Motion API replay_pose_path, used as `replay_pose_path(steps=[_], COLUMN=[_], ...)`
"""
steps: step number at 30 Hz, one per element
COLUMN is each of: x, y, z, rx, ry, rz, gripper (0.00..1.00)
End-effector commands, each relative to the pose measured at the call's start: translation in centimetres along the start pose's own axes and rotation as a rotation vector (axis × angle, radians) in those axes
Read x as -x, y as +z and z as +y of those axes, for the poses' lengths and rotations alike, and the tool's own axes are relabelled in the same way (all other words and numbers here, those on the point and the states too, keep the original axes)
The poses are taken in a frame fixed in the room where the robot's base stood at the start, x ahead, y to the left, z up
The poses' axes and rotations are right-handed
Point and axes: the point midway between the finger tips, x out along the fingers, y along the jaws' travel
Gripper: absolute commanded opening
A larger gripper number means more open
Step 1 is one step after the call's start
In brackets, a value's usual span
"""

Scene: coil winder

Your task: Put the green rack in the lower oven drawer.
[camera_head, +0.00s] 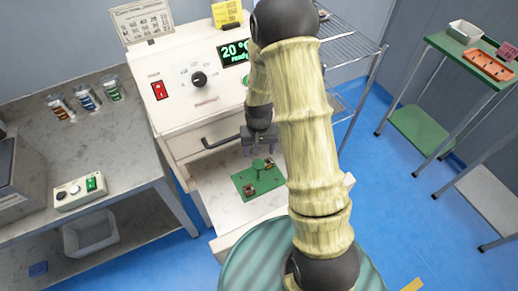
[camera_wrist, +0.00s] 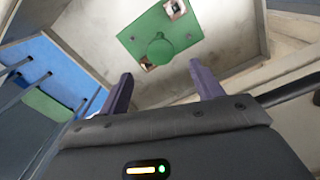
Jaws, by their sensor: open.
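The green rack (camera_head: 259,181) is a flat green plate with a round knob in its middle and small brown-and-metal pieces at its corners. It lies on the floor of the pulled-out lower oven drawer (camera_head: 212,188). The rack also shows in the wrist view (camera_wrist: 182,33), with the drawer's pale floor (camera_wrist: 110,20) around it. My gripper (camera_head: 260,150) is above the rack, towards the oven side. In the wrist view my gripper's purple fingers (camera_wrist: 162,80) stand apart, with nothing between them and clear of the knob.
The white oven (camera_head: 190,75) has a dark bar handle (camera_head: 220,142) just left of my gripper. A grey bench (camera_head: 105,140) with coloured jars (camera_head: 86,97) stands left. A green-topped cart (camera_head: 455,48) stands right. Blue floor (camera_head: 385,185) is clear between.

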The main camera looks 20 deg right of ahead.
Motion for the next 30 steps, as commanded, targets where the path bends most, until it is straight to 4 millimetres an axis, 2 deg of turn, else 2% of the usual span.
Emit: replay_pose_path(steps=[5,8,11,15,21,25,30], x=[0.3,1.5,3.9,8.1,13.3,15.7,17.2], y=[0.0,0.3,1.1,3.0,6.9,9.7,11.8], z=[0.0,0.1,0.2,0.6,1.1,1.5,2.0], rx=[0.001,0.009,0.023,0.052,0.101,0.129,0.149], ry=[0.000,-0.002,-0.005,-0.009,-0.014,-0.017,-0.017], rz=[0.004,0.017,0.042,0.090,0.158,0.201,0.230], gripper=[0.65,0.65,0.65,0.65,0.65,0.65,0.65])
